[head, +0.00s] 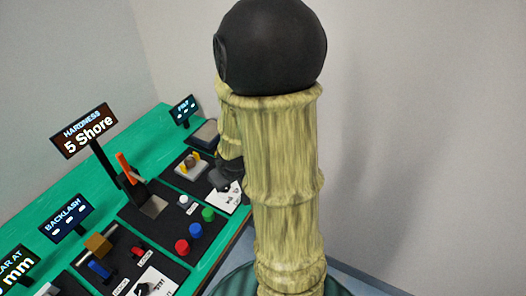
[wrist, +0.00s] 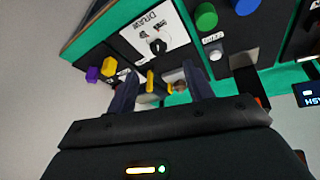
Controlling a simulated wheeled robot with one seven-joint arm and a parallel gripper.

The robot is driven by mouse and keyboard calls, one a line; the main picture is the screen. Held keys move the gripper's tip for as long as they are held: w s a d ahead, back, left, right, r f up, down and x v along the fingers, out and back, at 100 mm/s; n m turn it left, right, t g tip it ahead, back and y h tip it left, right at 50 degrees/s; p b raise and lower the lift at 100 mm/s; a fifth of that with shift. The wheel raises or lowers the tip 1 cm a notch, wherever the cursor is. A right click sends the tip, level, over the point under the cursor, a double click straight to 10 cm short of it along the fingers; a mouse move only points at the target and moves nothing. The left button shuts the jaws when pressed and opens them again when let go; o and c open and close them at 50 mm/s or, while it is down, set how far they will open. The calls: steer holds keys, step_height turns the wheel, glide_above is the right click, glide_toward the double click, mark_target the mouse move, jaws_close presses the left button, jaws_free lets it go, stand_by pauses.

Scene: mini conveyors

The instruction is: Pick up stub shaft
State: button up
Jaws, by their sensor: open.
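My gripper (wrist: 159,69) is open, with its two dark fingers apart and nothing seen held between them. In the wrist view a small brownish piece (wrist: 179,88) sits beyond the fingers, beside a yellow upright (wrist: 150,82). In the head view a greyish-brown rounded piece (head: 192,161) rests between yellow supports on a black mat; it may be the stub shaft, but I cannot tell for sure. My gripper (head: 222,178) is close to its right in the head view, partly hidden by my own arm.
A printed DRAW card (wrist: 155,37) lies near the gripper. Green (head: 208,214), blue (head: 195,230) and red (head: 182,246) buttons stand on the black panels. A wall is behind.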

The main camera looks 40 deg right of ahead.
steer(key=d+f+t+b, duration=0.1)
steer(key=d+f, duration=0.2)
steer(key=w+d+f+t+b, duration=0.1)
steer(key=d+f, duration=0.1)
steer(key=f, duration=0.1)
steer(key=w+d+f+b, duration=0.1)
steer(key=d+f+b, duration=0.1)
steer(key=d, duration=0.1)
steer(key=shift+d+f+t, duration=0.3)
steer(key=shift+f+t, duration=0.1)
steer(key=d+f+t+b, duration=0.2)
steer(key=d, duration=0.1)
steer(key=d+f+t+y+b, duration=0.1)
steer(key=shift+s+d+f, duration=0.25)
steer(key=shift+f, duration=0.1)
steer(key=s+d+m+t+h+b, duration=0.2)
steer(key=s+d+t+b, duration=0.2)
steer(key=s+d+t, duration=0.2)
steer(key=shift+s+d+r+t+h, duration=0.25)
steer(key=shift+d+t, duration=0.35)
steer(key=shift+d, duration=0.3)
steer(key=shift+w, duration=0.1)
steer(key=w, duration=0.4)
steer(key=w+d, duration=0.1)
steer(key=w, duration=0.7)
steer(key=shift+d, duration=0.35)
steer(key=shift+w, duration=0.1)
